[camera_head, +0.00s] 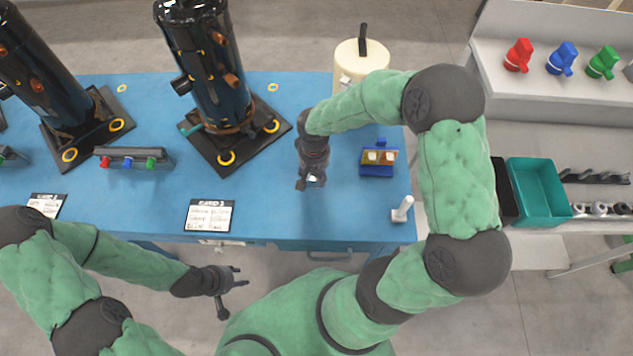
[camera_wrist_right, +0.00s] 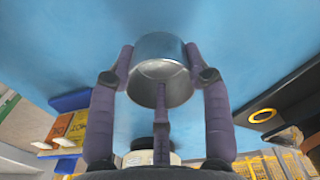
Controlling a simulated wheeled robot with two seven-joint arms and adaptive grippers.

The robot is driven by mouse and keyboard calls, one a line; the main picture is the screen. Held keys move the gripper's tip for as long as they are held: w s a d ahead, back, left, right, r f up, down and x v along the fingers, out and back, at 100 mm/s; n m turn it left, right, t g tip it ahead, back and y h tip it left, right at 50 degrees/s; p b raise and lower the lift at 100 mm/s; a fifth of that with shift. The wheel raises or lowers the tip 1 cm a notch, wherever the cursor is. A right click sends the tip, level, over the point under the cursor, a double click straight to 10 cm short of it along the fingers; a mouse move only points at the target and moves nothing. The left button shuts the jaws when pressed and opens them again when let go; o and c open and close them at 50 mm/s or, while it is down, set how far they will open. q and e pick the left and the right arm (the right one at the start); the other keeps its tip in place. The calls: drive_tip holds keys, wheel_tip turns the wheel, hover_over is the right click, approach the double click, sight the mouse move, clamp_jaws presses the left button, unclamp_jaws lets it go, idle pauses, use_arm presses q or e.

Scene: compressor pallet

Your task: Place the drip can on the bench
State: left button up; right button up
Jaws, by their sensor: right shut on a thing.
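The drip can (camera_wrist_right: 163,88) is a small silver metal cup in the right wrist view. My right gripper (camera_head: 312,183) is shut on it, with fingers on both sides and one across its front. In the head view only a small bright bit of the can shows among the fingers. They are over the blue bench (camera_head: 270,225), right of the middle black cylinder. I cannot tell whether the can touches the bench top. My left gripper (camera_head: 234,283) is empty, fingers spread, in front of the bench's front edge.
Black cylinders on square bases (camera_head: 213,70) stand at left and middle. A small blue holder (camera_head: 378,168), a white upright fitting (camera_head: 402,210), a cream canister (camera_head: 359,60) and a card (camera_head: 209,215) are around. A teal bin (camera_head: 537,192) is at right. The bench's front middle is bare.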

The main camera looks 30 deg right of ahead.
sight(317, 182)
drive_tip(key=shift+s+d+f, duration=0.15)
drive_tip(key=shift+s+f, duration=0.1)
drive_tip(key=shift+f, duration=0.15)
drive_tip(key=shift+f+b, duration=1)
drive_tip(key=shift+f, duration=0.5)
drive_tip(key=shift+f, duration=0.1)
drive_tip(key=o, duration=1.1)
